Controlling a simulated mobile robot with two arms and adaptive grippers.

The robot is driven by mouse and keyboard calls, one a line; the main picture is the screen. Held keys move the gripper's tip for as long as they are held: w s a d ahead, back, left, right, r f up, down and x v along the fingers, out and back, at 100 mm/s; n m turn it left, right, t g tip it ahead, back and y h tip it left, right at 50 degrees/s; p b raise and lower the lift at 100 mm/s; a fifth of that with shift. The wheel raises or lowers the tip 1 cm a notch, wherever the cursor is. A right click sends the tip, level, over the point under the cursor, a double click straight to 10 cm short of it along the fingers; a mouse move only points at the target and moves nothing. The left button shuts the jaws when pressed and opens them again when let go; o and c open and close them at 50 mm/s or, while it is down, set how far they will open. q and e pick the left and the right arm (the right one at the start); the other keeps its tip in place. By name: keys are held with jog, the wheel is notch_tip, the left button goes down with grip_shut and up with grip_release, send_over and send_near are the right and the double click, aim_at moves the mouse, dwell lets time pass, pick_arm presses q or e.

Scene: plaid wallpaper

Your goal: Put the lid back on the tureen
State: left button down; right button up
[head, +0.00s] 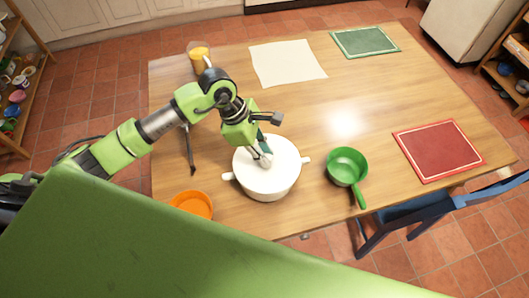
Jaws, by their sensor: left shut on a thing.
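The white tureen (268,195) stands on the wooden table near its front edge, with a small handle showing on each side. The white lid (287,157) is over its mouth and looks level. I cannot tell whether it rests on the rim or hangs just above it. My left gripper (264,158) points down at the middle of the lid and is shut on it, most likely by its knob, which the fingers hide. The inside of the tureen is hidden. My right gripper is not in view.
A green saucepan (346,164) stands right of the tureen and an orange bowl (193,204) to its left. A glass with orange contents (199,58), a cream cloth (287,63), a green mat (365,42) and a red mat (439,150) lie farther out. A blue chair (425,212) is at the right.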

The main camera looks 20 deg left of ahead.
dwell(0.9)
pick_arm(q)
jog(key=shift+b, duration=0.6)
dwell(0.5)
jog(key=shift+f+b, duration=0.2)
jog(key=shift+b, duration=0.2)
jog(key=shift+b, duration=0.3)
dwell(0.6)
jog(key=c, duration=1.8)
grip_release()
jog(key=shift+o, duration=0.6)
